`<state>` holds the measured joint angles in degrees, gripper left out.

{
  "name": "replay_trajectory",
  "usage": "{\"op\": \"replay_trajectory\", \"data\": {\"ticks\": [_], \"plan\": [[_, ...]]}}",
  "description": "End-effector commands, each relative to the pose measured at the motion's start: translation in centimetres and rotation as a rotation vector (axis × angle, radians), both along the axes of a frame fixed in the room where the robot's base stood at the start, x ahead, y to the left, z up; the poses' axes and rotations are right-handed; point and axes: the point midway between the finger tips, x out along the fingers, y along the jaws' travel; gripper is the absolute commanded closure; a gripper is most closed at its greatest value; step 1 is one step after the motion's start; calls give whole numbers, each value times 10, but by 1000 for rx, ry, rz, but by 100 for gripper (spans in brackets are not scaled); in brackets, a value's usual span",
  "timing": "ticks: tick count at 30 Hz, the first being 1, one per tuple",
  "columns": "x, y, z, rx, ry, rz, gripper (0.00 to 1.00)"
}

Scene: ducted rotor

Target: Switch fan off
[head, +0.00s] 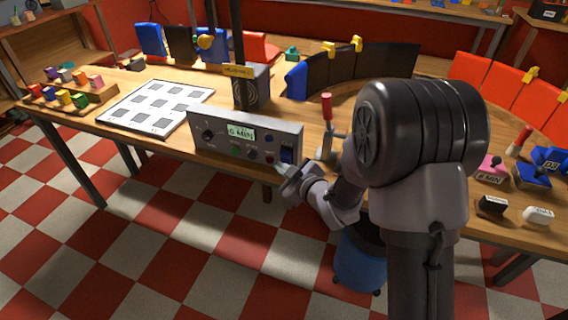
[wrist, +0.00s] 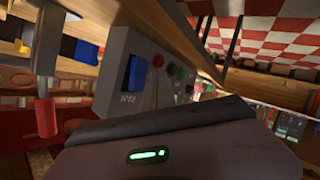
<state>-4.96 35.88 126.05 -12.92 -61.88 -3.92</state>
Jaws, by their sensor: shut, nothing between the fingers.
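The grey control panel (head: 245,134) stands along the front of the workbench, with a small "0 MIN" display, a knob, and red and green buttons. A blue switch (head: 287,155) is at its right end. In the wrist view the blue switch (wrist: 135,78) shows on the panel face above lettering that seems to read FAN; I cannot tell its position. The fan (head: 250,90), a dark box with a round grille, stands behind the panel. My gripper (head: 285,174) is shut and empty, just in front of and below the switch. I cannot tell whether it touches the panel.
A red-handled lever (head: 326,108) stands just right of the panel and shows at the left of the wrist view (wrist: 46,115). A white sheet with grey squares (head: 158,107) lies left. Stamps (head: 492,168) stand at the right. A blue stool (head: 360,262) is below the bench.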

Motion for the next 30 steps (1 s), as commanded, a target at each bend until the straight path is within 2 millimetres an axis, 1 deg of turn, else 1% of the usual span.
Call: {"op": "replay_trajectory", "data": {"ticks": [2, 15, 19, 30], "plan": [[-3, 2, 2, 0, -1, 1, 100], [-39, 15, 19, 1, -1, 0, 100], [-43, 16, 21, 0, 0, 0, 100], [-42, 15, 21, 1, 0, -1, 100]]}}
